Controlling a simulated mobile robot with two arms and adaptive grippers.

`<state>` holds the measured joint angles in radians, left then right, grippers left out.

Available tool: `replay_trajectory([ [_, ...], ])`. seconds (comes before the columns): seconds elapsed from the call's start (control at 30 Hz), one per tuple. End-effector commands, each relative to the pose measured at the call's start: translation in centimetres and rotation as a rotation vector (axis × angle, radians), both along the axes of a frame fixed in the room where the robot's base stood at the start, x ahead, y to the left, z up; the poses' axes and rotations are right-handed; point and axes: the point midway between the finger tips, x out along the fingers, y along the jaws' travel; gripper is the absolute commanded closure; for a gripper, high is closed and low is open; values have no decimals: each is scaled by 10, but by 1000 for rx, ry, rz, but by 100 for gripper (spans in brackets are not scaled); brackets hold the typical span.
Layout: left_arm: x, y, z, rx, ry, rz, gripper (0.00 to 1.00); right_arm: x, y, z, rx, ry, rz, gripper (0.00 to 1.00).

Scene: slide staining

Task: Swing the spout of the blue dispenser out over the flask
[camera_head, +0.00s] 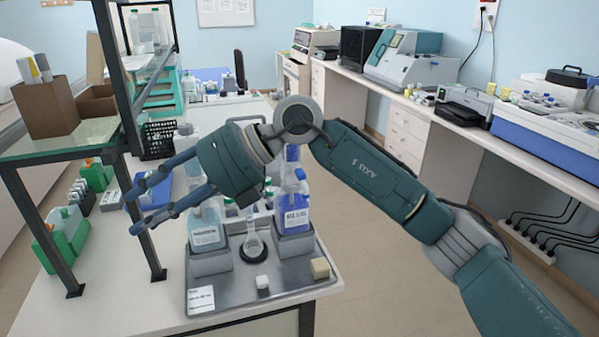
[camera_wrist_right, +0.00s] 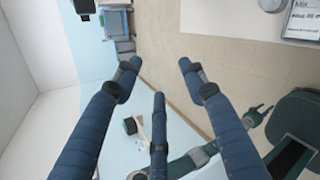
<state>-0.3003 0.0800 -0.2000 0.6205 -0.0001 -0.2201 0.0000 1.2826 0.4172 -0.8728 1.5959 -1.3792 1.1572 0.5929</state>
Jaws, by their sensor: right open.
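The blue dispenser (camera_head: 294,214) is a bottle of blue liquid with a white label. It stands on a grey block at the right of a metal tray (camera_head: 300,292). The clear flask (camera_head: 253,243) stands on a dark round base to its left. The dispenser's top and spout are largely hidden behind my right arm. My right gripper (camera_head: 140,195) is open and empty, its fingers pointing left, up and left of the flask. Its spread fingers (camera_wrist_right: 159,70) also show in the right wrist view. A small teal arm end, probably my left gripper (camera_wrist_right: 257,114), is unclear there.
A second bottle with pale liquid (camera_head: 205,228) stands left of the flask, close to my right gripper's fingers. A dark-framed shelf (camera_head: 92,140) rises at the left.

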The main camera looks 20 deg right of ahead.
Motion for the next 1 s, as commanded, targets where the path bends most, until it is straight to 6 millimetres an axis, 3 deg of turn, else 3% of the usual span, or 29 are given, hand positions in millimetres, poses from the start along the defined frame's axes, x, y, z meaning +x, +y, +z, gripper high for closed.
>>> replay_trajectory([
  [0.03,0,0,0,0,0,0,60,22,-33,-2,-176,-51,-53,58],
  [0.1,0,0,0,0,0,0,60,47,-87,-3,-403,-83,-146,58],
  [0.2,0,0,0,0,0,0,60,70,-167,15,-661,-94,-309,58],
  [0.3,0,0,-1,0,0,0,60,75,-227,38,-825,-82,-446,58],
  [0.4,0,0,-1,0,0,0,60,74,-261,55,-909,-65,-532,58],
  [0.5,0,0,0,0,0,0,60,73,-274,58,-942,-56,-563,58],
  [0.63,0,0,4,0,0,0,60,78,-275,47,-946,-54,-564,58],
  [1.0,0,0,20,0,0,0,60,103,-272,-15,-942,-54,-559,58],
])
